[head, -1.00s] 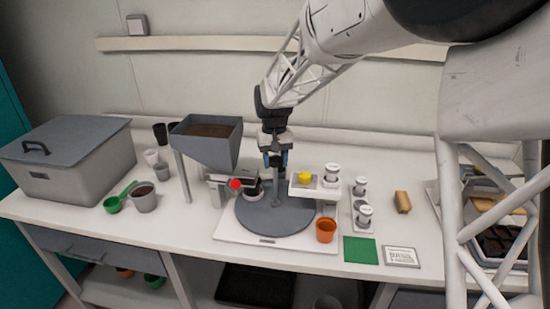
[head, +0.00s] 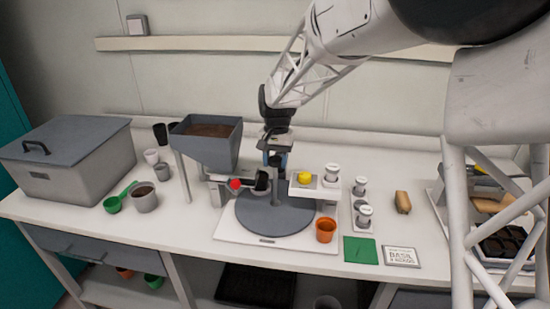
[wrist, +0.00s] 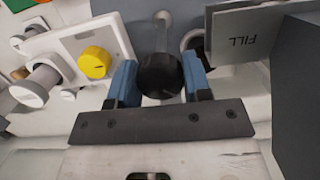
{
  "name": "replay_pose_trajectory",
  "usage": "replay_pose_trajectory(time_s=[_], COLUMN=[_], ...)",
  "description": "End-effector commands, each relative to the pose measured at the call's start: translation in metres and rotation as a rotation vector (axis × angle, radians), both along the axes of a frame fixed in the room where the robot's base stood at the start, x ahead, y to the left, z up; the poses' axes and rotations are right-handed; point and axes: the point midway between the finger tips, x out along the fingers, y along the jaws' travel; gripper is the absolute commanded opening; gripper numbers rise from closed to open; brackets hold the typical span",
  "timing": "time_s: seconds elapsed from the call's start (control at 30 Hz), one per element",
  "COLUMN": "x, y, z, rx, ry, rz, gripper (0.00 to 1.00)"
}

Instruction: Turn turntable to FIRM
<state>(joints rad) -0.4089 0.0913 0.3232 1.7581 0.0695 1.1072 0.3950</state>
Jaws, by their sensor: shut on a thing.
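The turntable (head: 265,217) is a round grey disc on a white base plate (head: 250,238) in the middle of the bench. A dark pot (head: 262,182) stands at the disc's left rear, near the hopper outlet. My gripper (head: 273,160) is over the back of the disc. In the wrist view, its blue fingers (wrist: 160,85) are shut on a round black knob (wrist: 160,74) at the end of a pale arm. A grey panel (wrist: 243,38) marked FILL is at the right there. I cannot see a FIRM marking.
A grey hopper (head: 206,142) with soil stands left of the disc, with a red button (head: 235,184) below. An orange pot (head: 325,230) sits by the disc's front right. A green square (head: 360,250) lies beyond.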

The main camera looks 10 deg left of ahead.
Motion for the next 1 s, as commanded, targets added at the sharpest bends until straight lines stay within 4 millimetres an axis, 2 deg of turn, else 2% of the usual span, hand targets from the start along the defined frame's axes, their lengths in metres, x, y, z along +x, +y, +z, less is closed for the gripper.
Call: replay_pose_trajectory(time_s=[0.3,0.77,1.0], x=[0.0,0.0003,0.0003], y=[0.0015,0.0018,0.0016], z=[0.001,0.0012,0.0013], rx=[0.003,0.003,0.003], ry=[-0.002,-0.002,-0.002], rz=[-0.235,-0.274,-0.401], gripper=[0.31,0.32,0.32])
